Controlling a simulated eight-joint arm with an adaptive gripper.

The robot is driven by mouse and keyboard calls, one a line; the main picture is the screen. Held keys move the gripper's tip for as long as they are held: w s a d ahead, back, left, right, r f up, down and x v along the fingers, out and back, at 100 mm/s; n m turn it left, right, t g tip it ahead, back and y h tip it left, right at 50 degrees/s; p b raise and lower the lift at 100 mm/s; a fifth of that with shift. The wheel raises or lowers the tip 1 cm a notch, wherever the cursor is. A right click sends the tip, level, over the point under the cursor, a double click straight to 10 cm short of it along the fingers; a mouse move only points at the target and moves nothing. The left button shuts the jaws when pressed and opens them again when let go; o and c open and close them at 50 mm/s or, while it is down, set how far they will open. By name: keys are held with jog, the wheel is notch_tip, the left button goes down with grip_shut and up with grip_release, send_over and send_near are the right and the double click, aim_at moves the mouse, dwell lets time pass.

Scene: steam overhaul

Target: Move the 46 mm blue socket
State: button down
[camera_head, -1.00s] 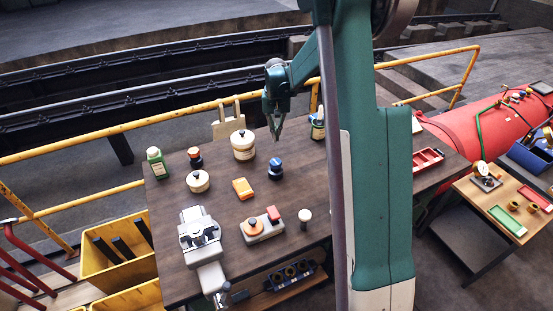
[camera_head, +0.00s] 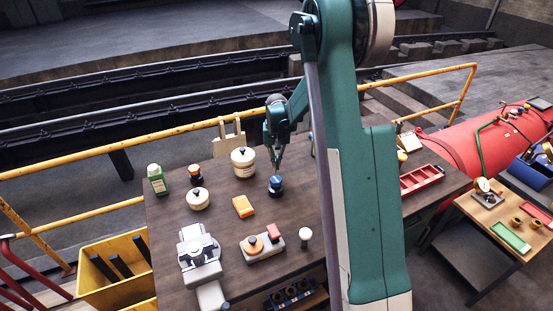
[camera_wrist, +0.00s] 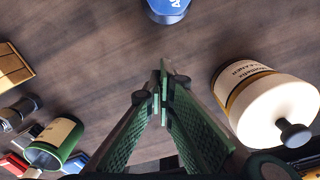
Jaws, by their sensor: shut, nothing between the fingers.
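The blue socket (camera_head: 276,184) stands upright on the dark wooden table, with a blue upper part and a darker lower part. In the wrist view, part of the blue socket (camera_wrist: 168,9) shows at the top edge with white marking on it; the rest is cut off. My gripper (camera_head: 277,167) points down just above and behind the socket in the head view. In the wrist view my gripper (camera_wrist: 163,72) has its green-padded fingers together with nothing between them. Its tips are apart from the socket.
A cream jar (camera_head: 243,162) stands left of the socket, beside a smaller cream pot (camera_head: 198,199) and an orange block (camera_head: 243,206). A green bottle (camera_head: 157,180) and an orange-topped socket (camera_head: 195,175) stand farther left. A white-knobbed piece (camera_head: 305,235) and red tray (camera_head: 421,180) are to the right.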

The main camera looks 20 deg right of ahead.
aim_at(277, 179)
notch_tip(277, 179, down, 3)
jog(key=shift+r, duration=0.1)
jog(key=shift+s+f, duration=0.15)
jog(key=shift+f, duration=0.15)
jog(key=shift+s+a+r, duration=0.1)
jog(key=shift+s+a, duration=0.3)
jog(key=shift+s, duration=0.4)
jog(key=shift+s+a, duration=0.35)
jog(key=shift+s, duration=0.55)
jog(key=shift+s+a, duration=0.1)
jog(key=shift+s+a+b, duration=0.25)
jog(key=shift+s+a, duration=0.05)
jog(key=shift+s, duration=0.35)
jog(key=shift+s+a+b, duration=0.2)
jog(key=shift+s+a, duration=0.05)
jog(key=shift+s, duration=0.35)
jog(key=shift+w, duration=0.15)
